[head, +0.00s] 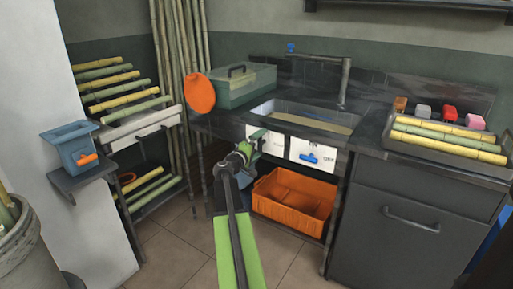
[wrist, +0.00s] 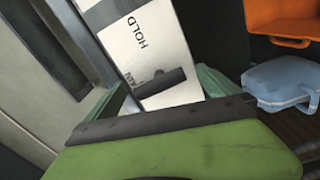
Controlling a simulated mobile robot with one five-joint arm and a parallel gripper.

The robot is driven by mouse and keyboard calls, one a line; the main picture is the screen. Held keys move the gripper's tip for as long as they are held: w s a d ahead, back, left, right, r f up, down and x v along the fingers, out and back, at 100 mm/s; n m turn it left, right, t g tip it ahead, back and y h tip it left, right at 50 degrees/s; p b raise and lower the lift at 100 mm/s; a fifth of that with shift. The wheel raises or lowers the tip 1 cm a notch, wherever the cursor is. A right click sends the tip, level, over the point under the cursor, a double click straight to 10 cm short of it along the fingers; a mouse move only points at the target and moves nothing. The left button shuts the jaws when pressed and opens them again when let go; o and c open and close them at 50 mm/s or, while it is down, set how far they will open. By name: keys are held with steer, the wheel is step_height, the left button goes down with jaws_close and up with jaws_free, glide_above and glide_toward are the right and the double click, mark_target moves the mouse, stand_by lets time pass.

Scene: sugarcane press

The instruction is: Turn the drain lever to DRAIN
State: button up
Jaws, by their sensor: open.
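A white panel lies under the sink's left side in the head view (head: 271,143). In the wrist view the panel (wrist: 165,45) carries the word HOLD and, partly covered, letters ending in "AIN". A short dark lever (wrist: 162,83) crosses the panel near the "AIN" letters; I cannot tell which mark it is set to. My gripper (head: 247,149) is in front of this panel. In the wrist view my gripper (wrist: 165,88) is open, with its green fingers on either side of the lever. I cannot tell whether they touch it. The lever is hidden in the head view.
A second white panel (head: 327,153) with a blue lever (head: 317,158) is close on the right. An orange crate (head: 287,213) stands below the sink (head: 313,107). A light blue container (wrist: 284,82) is beside my right finger in the wrist view. Floor is clear in front.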

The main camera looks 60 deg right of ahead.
steer(key=a, duration=1.7)
steer(key=shift+a, duration=0.25)
